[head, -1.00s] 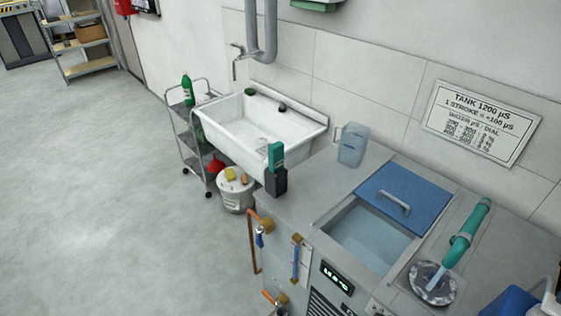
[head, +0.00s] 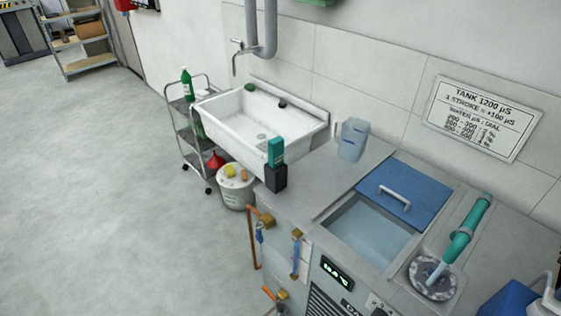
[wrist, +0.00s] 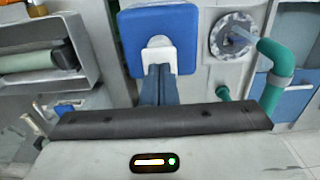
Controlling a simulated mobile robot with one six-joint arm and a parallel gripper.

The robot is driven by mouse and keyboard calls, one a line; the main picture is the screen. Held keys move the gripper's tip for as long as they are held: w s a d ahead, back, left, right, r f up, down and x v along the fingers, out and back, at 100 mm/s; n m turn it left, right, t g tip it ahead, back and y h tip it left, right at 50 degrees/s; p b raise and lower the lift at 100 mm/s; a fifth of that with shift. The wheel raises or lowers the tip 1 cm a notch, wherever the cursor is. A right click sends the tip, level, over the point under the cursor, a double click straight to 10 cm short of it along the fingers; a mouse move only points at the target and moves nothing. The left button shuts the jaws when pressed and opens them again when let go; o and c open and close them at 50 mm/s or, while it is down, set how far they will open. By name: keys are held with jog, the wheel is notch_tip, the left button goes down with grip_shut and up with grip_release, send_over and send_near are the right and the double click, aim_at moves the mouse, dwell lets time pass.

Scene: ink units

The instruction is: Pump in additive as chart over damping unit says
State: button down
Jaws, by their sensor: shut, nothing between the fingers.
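The chart (head: 482,118) hangs on the wall above the damping unit (head: 340,285). It reads "TANK 1200 µS" and "1 STROKE = +100 µS", over a water/dial table too small to read surely. The unit has an open water basin (head: 368,232) and a blue lid (head: 405,188). A blue container (head: 508,300) with a white pump top (head: 550,300) stands at the lower right, partly cut off. In the wrist view the blue container (wrist: 160,22) and its white top (wrist: 158,54) lie just beyond my gripper (wrist: 160,72). My gripper is shut and empty; contact with the top is unclear.
A teal pipe (head: 467,230) feeds a round drain (head: 433,279) beside the basin. A translucent jug (head: 353,139) and a dark handheld meter (head: 276,172) stand on the counter. A sink (head: 263,125), trolley (head: 190,140) and bucket (head: 236,190) are left. The left floor is clear.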

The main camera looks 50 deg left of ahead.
jog(key=shift+f+b, duration=0.7)
jog(key=shift+f, duration=0.45)
jog(key=shift+r, duration=0.1)
jog(key=shift+r+p, duration=1.3)
jog(key=shift+r, duration=0.2)
jog(key=shift+r, duration=0.1)
notch_tip(320, 180, up, 6)
jog(key=p, duration=0.4)
jog(key=shift+p, duration=0.35)
